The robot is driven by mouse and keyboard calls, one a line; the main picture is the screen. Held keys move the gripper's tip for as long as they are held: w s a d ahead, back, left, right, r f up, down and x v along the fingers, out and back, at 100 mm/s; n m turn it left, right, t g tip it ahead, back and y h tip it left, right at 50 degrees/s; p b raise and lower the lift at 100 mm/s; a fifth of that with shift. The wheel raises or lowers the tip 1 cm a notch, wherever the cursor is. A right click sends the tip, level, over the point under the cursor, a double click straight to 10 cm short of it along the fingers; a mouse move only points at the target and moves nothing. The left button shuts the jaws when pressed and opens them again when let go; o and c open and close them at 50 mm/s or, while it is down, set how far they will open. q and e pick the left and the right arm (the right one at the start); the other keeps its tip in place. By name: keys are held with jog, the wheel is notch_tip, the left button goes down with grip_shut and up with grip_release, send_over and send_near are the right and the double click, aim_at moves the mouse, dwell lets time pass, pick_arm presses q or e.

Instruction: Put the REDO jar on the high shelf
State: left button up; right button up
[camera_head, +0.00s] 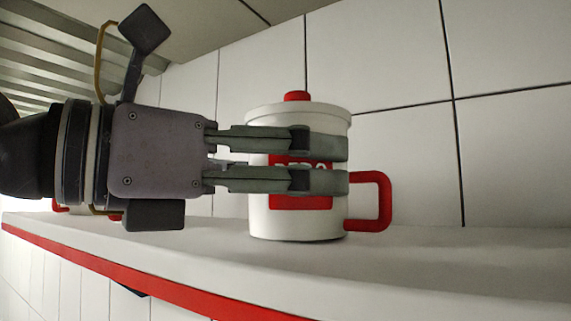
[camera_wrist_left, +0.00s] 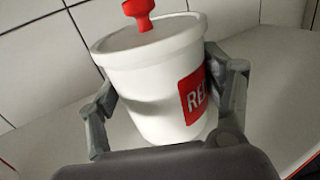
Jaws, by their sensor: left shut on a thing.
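The REDO jar (camera_head: 296,222) is white with a red label, a red lid knob and a red handle on its right side. It is upright at the high shelf (camera_head: 440,265), its base at or just above the white surface; I cannot tell if it touches. My left gripper (camera_head: 325,165) comes in from the left, its fingers across the jar's body and covering part of the label. In the left wrist view the jar (camera_wrist_left: 155,95) sits between the two fingers (camera_wrist_left: 165,110), shut on it. My right gripper is not in view.
The shelf has a red front edge (camera_head: 150,283). A white tiled wall (camera_head: 400,60) stands behind it. Another white and red object (camera_head: 62,208) is partly hidden behind my left arm. The shelf to the right of the jar is clear.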

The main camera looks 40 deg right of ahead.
pick_arm(q)
jog(key=o, duration=1)
jog(key=shift+d+f, duration=0.15)
jog(key=shift+f, duration=0.05)
jog(key=o, duration=0.4)
jog(key=shift+r, duration=0.1)
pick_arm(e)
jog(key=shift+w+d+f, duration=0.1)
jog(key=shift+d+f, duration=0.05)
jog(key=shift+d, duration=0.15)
pick_arm(q)
jog(key=shift+o, duration=0.2)
jog(key=shift+r, duration=0.1)
jog(key=shift+a, duration=0.3)
jog(key=a+b, duration=0.5)
jog(key=a, duration=0.6)
jog(key=shift+s+a, duration=0.15)
jog(key=shift+a, duration=0.1)
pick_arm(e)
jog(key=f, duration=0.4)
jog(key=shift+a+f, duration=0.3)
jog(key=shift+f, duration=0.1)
